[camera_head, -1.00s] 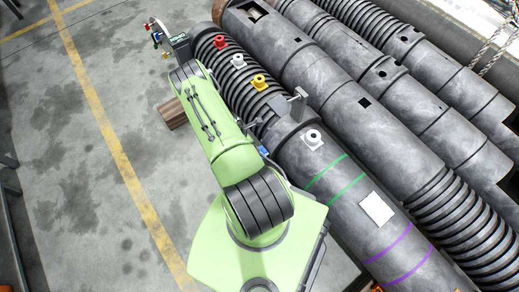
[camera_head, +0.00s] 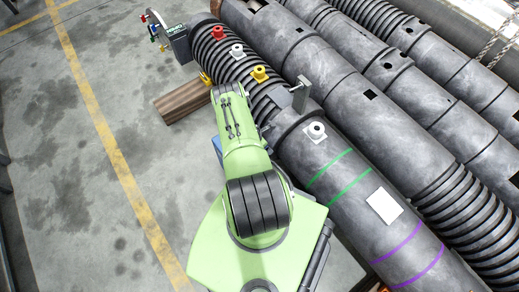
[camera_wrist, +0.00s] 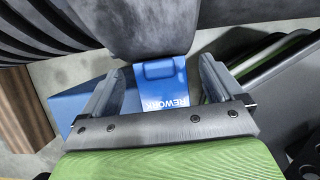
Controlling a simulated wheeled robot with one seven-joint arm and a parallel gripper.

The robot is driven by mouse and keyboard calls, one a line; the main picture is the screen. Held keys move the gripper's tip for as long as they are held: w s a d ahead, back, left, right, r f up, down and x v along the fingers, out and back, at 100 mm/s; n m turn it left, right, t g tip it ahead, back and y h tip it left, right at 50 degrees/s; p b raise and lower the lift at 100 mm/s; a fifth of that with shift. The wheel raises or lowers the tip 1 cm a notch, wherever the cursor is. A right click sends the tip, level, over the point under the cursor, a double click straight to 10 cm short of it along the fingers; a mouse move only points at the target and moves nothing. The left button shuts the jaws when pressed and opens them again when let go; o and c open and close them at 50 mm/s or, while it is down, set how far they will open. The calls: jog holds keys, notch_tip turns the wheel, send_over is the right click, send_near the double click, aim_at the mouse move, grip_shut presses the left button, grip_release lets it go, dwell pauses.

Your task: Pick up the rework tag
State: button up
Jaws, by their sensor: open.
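The rework tag (camera_wrist: 175,86) is blue with white "REWORK" lettering, upside down in the wrist view. A raised blue tab is at its upper end, against a dark rounded surface. My gripper (camera_wrist: 162,74) is open, with one finger on each side of the tag in this view. Gaps show between the tag and both fingers. The tag's lower edge is hidden behind the gripper's crossbar. In the head view my arm hides the tag and my gripper.
Beside my arm is a ribbed barrel (camera_head: 234,66) with red, white and yellow fittings. A smooth barrel (camera_head: 335,168) with green and purple bands continues from it. A blue surface (camera_wrist: 68,103) is left of my gripper. Brown timber (camera_head: 183,102) lies on the floor.

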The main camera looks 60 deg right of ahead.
jog(key=shift+r, duration=0.1)
jog(key=shift+c, duration=0.2)
jog(key=c, duration=1.2)
jog(key=shift+s+a+r+p, duration=1.15)
jog(key=shift+s+r, duration=0.2)
jog(key=shift+s, duration=0.7)
jog(key=shift+s+a+r+p, duration=1.05)
jog(key=shift+s+r+p, duration=0.2)
jog(key=shift+s, duration=0.8)
jog(key=shift+s+a+r+p, duration=1.15)
jog(key=shift+s+r, duration=0.25)
jog(key=shift+s, duration=0.65)
